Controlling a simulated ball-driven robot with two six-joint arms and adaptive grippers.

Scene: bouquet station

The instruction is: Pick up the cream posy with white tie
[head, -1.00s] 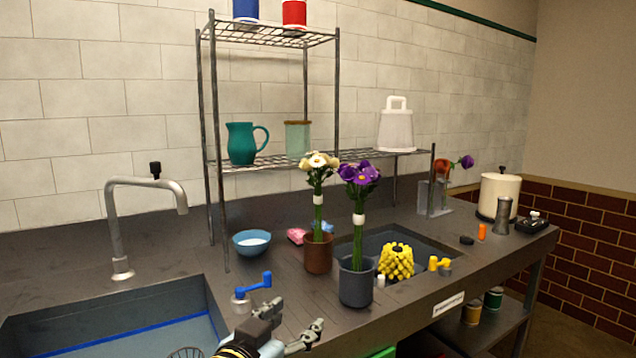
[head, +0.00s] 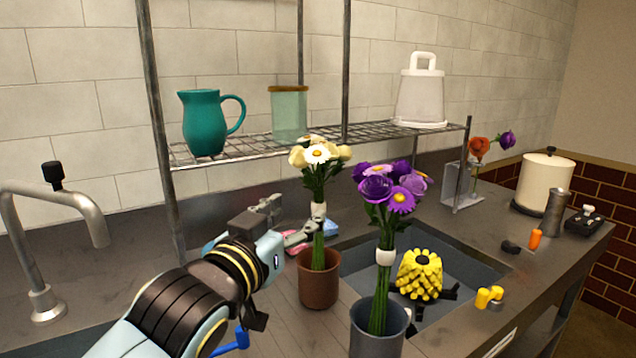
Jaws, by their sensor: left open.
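The cream posy (head: 318,155) has cream blooms and one white daisy on green stems. It stands upright in a brown pot (head: 319,284), with its white tie (head: 318,210) partway up the stems. My left gripper (head: 290,216) is open just left of the posy, near tie height. Its fingers point toward the stems, and one finger comes close to them. I cannot tell whether it touches. My right gripper is not in view.
A purple posy, also with a white tie (head: 386,257), stands in a grey pot (head: 378,330) at front right. Behind are a wire shelf (head: 250,148) and a teal jug (head: 204,122). A yellow knobbly object (head: 420,272) sits in the basin at right.

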